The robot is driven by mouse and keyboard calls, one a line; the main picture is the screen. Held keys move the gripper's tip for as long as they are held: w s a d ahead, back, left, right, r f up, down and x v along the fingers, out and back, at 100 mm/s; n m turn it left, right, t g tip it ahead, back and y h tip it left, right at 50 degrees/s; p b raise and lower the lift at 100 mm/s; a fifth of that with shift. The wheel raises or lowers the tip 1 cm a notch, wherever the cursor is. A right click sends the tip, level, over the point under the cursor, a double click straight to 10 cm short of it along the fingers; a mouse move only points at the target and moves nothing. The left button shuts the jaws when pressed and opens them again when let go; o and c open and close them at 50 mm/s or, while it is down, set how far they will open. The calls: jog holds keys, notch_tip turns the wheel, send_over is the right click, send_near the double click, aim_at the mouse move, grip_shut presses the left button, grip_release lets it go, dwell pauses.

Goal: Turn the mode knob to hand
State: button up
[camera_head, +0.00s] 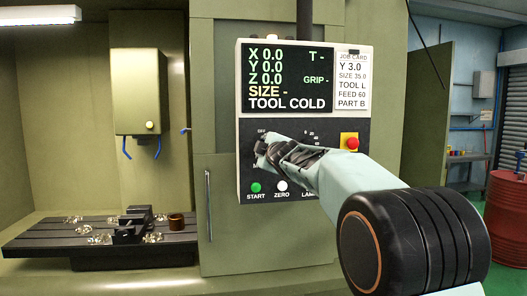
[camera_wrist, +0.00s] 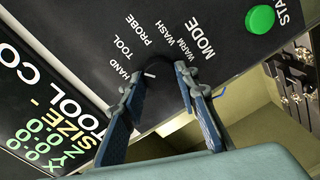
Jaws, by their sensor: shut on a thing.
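The mode knob (camera_wrist: 160,66) is a dark round knob on the black control panel, between my fingertips in the wrist view. A short white pointer line shows on it, on the side towards the HAND label (camera_wrist: 125,82); its exact alignment is hard to tell. The TOOL, PROBE, WASH and WARM labels arc around the knob. My gripper (camera_wrist: 156,80) is shut on the knob, one finger on each side. In the head view my gripper (camera_head: 268,150) reaches the panel's left part and hides the knob and most of its labels.
Below the gripper are a green START button (camera_head: 256,187) and a white ZERO button (camera_head: 282,186). A red button on a yellow base (camera_head: 351,142) is at the right. The display (camera_head: 288,77) reads TOOL COLD. A job card (camera_head: 353,80) hangs beside it.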

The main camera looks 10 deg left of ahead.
jog(key=shift+n, duration=1.6)
jog(key=o, duration=1.1)
jog(key=shift+o, duration=0.2)
jog(key=shift+s, duration=0.15)
jog(key=v, duration=1.1)
jog(key=shift+s, duration=0.4)
